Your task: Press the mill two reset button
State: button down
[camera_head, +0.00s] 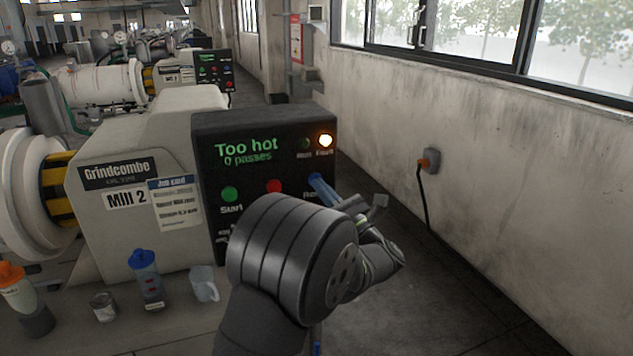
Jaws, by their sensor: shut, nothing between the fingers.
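The mill two control panel (262,137) is dark and stands upright on the Mill 2 housing (128,232). Its display reads "Too hot, 0 passes". A green Start button (230,194) and a red button (273,186) sit in a row. At the row's right end, above a partly covered label beginning "Re" (311,194), a bluish shape meets the panel. My gripper (319,183) is shut and empty there, its narrow fingers pointing up-left at that spot. The button there is largely hidden, and I cannot tell whether the fingertips touch it.
An orange lamp (325,140) glows at the panel's upper right. A blue-capped bottle (146,280), a can (104,307), a pale mug (204,284) and an orange-capped bottle (25,300) stand before the mill. The floor right of the panel is clear up to the wall.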

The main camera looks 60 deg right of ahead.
jog(key=shift+w+d, duration=0.15)
dwell(0.6)
jog(key=shift+s+a, duration=0.6)
jog(key=shift+a, duration=0.05)
jog(key=shift+s+a, duration=1.75)
jog(key=shift+s, duration=0.05)
jog(key=s+a, duration=0.2)
jog(key=shift+s+a, duration=0.35)
